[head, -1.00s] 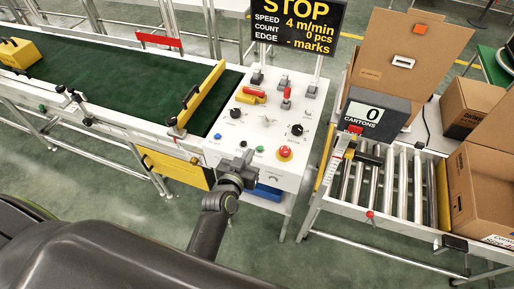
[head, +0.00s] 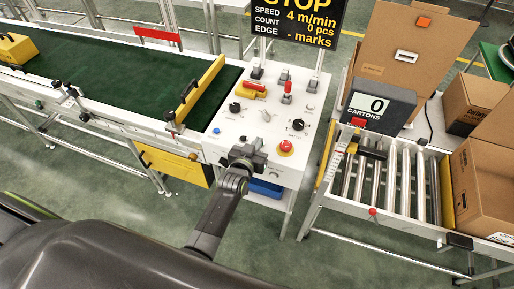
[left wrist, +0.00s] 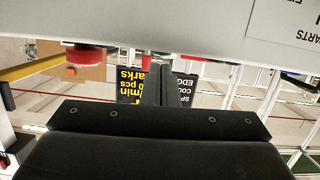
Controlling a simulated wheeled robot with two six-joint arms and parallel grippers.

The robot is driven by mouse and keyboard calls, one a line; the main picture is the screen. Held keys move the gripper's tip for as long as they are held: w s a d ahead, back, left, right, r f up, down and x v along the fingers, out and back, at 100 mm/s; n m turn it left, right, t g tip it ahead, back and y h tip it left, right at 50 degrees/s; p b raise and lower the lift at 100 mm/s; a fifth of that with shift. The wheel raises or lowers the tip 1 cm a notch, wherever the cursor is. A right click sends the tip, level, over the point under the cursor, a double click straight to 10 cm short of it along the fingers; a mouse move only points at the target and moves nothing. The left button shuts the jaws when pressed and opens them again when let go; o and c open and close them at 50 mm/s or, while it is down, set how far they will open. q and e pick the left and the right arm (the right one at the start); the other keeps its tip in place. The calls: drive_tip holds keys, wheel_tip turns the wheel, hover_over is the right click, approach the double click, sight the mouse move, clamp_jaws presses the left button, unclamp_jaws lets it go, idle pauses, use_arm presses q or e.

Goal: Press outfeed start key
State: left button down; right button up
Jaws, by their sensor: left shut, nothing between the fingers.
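The white sloped control panel (head: 310,105) stands between the green conveyor and the roller table. A blue button (head: 217,131) and a red stop button on a yellow base (head: 286,147) show along its near edge. My left gripper (head: 249,150) is over this edge, between those two, and hides the buttons there, including a green one. The fingers (left wrist: 155,85) are shut and empty in the left wrist view, close to the pale panel face (left wrist: 180,25). The red button (left wrist: 90,57) shows left of them there. I cannot tell whether the fingertips touch a button. My right gripper is out of view.
Knobs (head: 298,125) and toggle switches (head: 287,88) stand farther up the panel. A black display (head: 300,22) is above it. A yellow gate bar (head: 201,90) crosses the green belt (head: 110,75). A carton counter (head: 376,106) stands beside the rollers.

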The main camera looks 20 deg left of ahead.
use_arm(q)
drive_tip(key=shift+f, duration=0.15)
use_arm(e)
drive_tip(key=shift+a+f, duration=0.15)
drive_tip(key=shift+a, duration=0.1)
